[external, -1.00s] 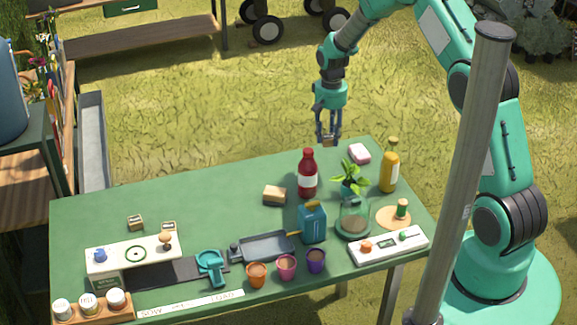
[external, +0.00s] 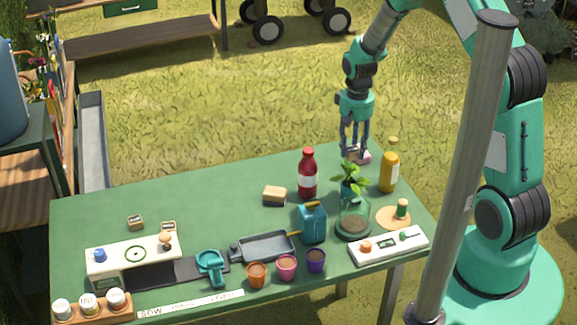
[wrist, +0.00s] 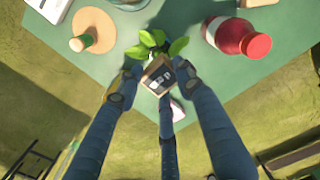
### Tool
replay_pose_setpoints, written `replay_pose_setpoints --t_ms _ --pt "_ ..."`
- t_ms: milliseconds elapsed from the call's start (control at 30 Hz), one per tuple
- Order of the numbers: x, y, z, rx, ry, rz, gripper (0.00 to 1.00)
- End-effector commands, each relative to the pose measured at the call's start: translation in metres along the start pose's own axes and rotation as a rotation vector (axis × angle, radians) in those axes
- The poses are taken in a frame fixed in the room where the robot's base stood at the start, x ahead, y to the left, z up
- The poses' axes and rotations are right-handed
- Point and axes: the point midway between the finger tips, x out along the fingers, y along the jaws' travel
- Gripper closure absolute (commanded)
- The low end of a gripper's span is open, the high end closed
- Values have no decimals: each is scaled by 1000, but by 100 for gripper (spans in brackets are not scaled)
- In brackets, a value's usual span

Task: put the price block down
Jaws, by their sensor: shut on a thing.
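The price block (wrist: 157,76), a small wooden block with a dark face and white marks, is between my gripper's fingertips (wrist: 153,82) in the wrist view. My gripper (external: 355,154) is shut on it, above the back right part of the green table (external: 230,195). In the external view the block is small and partly hidden by the fingers. I cannot tell whether it touches anything below. A pink and white bar (external: 365,158) shows just behind the fingertips, partly covered. It also shows in the wrist view (wrist: 177,110).
A potted plant (external: 350,178) is close in front of my gripper. A red bottle (external: 307,174) stands to the left, a yellow bottle (external: 390,167) to the right. A tan block (external: 275,195) lies further left. The table's back left is clear.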

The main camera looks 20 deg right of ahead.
Motion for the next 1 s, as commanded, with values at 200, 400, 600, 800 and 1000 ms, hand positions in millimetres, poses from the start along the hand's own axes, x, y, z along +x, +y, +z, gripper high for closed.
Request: replay_pose_setpoints --t_ms 200,400,600,800,1000 --pt "2 0 0 0 -1 0 81" --pt "20 0 0 0 -2 0 81" --pt "49 0 0 0 -2 0 81" --pt "62 0 -1 0 1 0 81" --pt "63 0 -1 0 1 0 81"
